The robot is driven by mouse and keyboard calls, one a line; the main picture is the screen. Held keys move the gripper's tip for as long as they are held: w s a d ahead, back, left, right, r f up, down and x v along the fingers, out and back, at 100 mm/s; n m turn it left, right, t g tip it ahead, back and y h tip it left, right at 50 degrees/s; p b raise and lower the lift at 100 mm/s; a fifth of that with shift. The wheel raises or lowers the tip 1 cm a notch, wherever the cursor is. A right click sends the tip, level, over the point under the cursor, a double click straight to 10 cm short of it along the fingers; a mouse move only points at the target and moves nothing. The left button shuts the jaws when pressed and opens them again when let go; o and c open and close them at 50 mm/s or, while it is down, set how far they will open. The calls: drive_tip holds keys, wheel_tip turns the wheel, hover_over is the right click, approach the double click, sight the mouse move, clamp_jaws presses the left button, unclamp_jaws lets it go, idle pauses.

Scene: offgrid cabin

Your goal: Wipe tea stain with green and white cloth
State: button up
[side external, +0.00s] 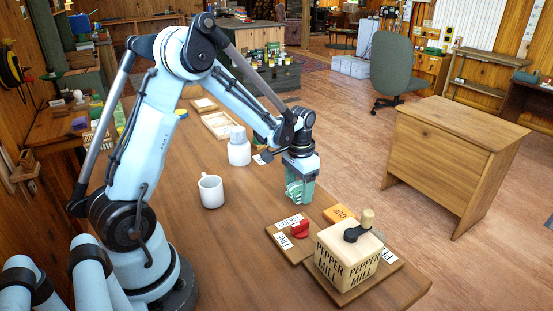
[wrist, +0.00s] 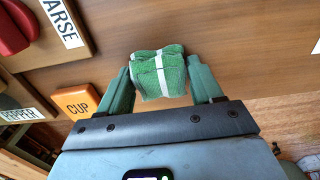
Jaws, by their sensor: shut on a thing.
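My gripper (side external: 299,194) is low over the wooden table (side external: 235,235), with its fingers pointing down. In the wrist view my gripper (wrist: 160,84) is shut on a folded green and white cloth (wrist: 158,68), which sits between the two green fingers. In the side view the cloth is hard to tell apart from the fingers, and I cannot tell whether it touches the table. I can make out no tea stain in either view; it may be hidden by the gripper or cloth.
A white mug (side external: 211,191) and a white jar (side external: 239,150) stand left of my gripper. Nearer the front right are a pepper mill box (side external: 347,262), a red object (side external: 300,229) and an orange block marked CUP (side external: 338,213). Bare table lies between mug and boards.

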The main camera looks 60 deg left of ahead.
sight(286, 201)
drive_tip(key=shift+w, duration=0.15)
drive_tip(key=shift+w, duration=0.8)
drive_tip(key=shift+s, duration=1.05)
drive_tip(key=shift+s, duration=0.1)
drive_tip(key=shift+s, duration=0.85)
drive_tip(key=shift+s, duration=0.9)
